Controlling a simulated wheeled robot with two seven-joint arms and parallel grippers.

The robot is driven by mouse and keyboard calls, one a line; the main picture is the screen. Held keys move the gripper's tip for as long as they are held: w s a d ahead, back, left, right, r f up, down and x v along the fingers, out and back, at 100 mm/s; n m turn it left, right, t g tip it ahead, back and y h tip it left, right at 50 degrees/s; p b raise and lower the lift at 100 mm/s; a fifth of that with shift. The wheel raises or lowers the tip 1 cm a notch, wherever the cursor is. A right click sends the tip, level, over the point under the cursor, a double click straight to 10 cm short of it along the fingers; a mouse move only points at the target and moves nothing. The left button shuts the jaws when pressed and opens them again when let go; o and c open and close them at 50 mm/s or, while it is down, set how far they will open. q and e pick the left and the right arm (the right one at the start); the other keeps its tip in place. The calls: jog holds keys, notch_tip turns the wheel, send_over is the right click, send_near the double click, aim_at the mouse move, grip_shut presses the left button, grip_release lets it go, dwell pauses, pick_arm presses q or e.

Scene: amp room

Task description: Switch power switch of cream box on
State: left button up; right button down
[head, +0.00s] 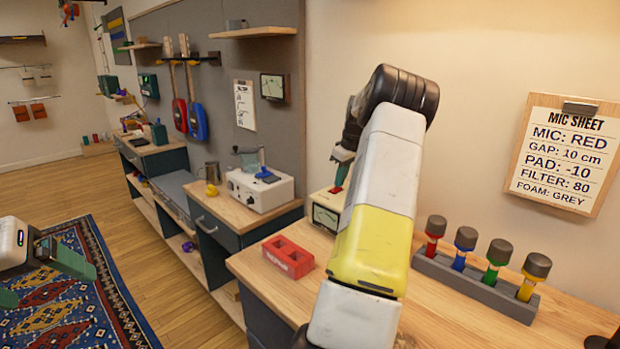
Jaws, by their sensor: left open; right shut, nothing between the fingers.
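A cream box (325,212) with a meter on its front stands on the wooden bench, partly hidden behind my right arm. Whether the fingertips touch the box I cannot tell. My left gripper (42,284) is open and empty at the left edge, over the blue patterned rug, far from the box.
A red block (288,257) lies on the bench left of the cream box. Several coloured microphones stand in a grey rack (470,284) at the right. A white device with knobs (262,190) stands on the farther bench. A mic sheet (562,155) hangs on the wall.

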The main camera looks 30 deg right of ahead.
aim_at(342, 194)
jog(key=shift+f, duration=0.25)
jog(key=shift+a, duration=0.1)
jog(key=shift+s+a+r, duration=0.2)
jog(key=shift+a+r, duration=0.05)
jog(key=shift+a, duration=0.4)
jog(key=v, duration=0.7)
jog(key=shift+r, duration=0.4)
jog(key=shift+s+d, duration=0.1)
